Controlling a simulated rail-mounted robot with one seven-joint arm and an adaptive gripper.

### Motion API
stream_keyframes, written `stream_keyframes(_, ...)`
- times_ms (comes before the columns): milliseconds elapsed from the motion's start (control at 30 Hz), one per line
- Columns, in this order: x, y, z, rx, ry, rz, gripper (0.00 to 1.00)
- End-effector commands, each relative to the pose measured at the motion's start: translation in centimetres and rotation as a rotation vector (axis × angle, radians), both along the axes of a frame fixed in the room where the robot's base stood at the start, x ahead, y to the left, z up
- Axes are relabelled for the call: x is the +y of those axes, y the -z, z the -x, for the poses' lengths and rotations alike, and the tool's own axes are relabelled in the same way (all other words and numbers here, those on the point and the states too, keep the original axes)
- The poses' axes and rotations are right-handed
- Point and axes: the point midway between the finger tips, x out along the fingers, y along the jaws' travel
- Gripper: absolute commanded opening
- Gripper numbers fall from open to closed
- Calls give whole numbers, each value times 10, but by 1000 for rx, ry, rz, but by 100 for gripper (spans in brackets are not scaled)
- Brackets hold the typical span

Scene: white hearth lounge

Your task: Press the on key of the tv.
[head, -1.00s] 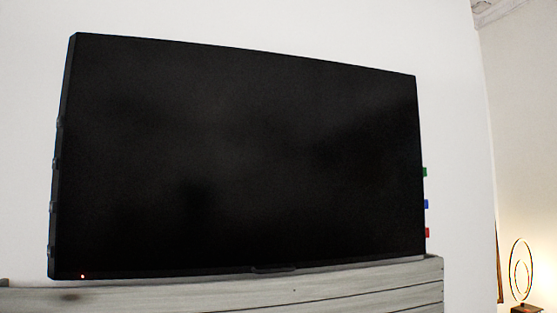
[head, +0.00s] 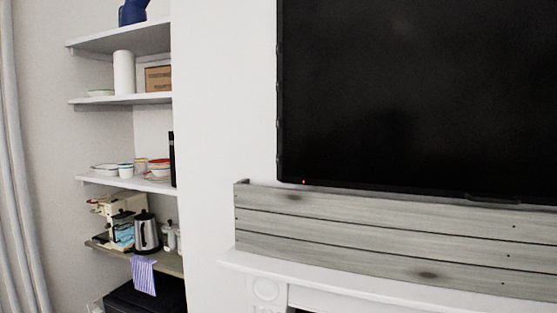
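The tv (head: 410,95) is a large black flat panel at the upper right of the head view, with its top and right side cut off. Its screen is dark. A small red light (head: 304,182) glows at its lower left corner. Small bumps show along its left edge, too small to tell what they are. The coloured tabs on its right edge are out of the picture. My gripper is not in view.
A grey plank box (head: 380,235) stands below the tv on a white mantel (head: 300,275). At the left, wall shelves (head: 120,100) hold a paper roll, a cardboard box, bowls and a kettle (head: 146,233). A striped cloth (head: 143,275) hangs from the lowest visible shelf.

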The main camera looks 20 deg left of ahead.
Motion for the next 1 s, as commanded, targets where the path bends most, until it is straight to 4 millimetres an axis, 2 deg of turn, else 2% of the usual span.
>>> stream_keyframes(333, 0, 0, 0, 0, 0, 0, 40)
stream_keyframes(367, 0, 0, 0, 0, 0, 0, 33)
stream_keyframes(400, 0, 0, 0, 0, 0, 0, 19)
stream_keyframes(467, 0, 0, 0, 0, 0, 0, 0)
stream_keyframes(1000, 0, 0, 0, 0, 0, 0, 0)
